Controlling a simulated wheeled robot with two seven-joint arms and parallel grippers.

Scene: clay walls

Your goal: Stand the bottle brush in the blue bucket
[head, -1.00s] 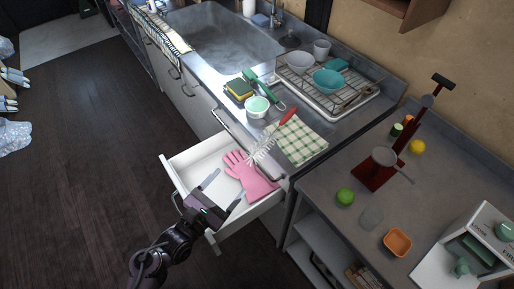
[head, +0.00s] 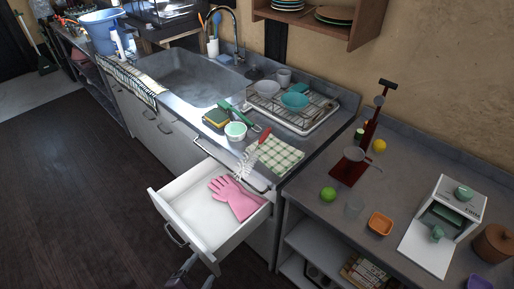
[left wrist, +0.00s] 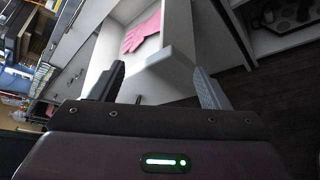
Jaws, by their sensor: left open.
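The bottle brush (head: 244,163), with white bristles and a red handle, lies at the counter's front edge beside a checked cloth. Its bristle end sticks out over the open drawer (head: 207,247). The blue bucket (head: 101,38) stands at the far left end of the counter, beyond the sink. My left gripper (head: 186,270) is low at the bottom of the head view, in front of the drawer, away from the brush. In the left wrist view its fingers (left wrist: 163,88) are apart, with the drawer front beyond them and no object held. My right gripper is out of view.
A pink glove (head: 236,198) lies in the drawer. On the counter are the checked cloth (head: 281,154), a green-handled brush (head: 243,117), a sponge (head: 215,118), a small tub (head: 236,131) and a dish rack (head: 305,115). The sink (head: 185,75) lies between brush and bucket. Floor at left is clear.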

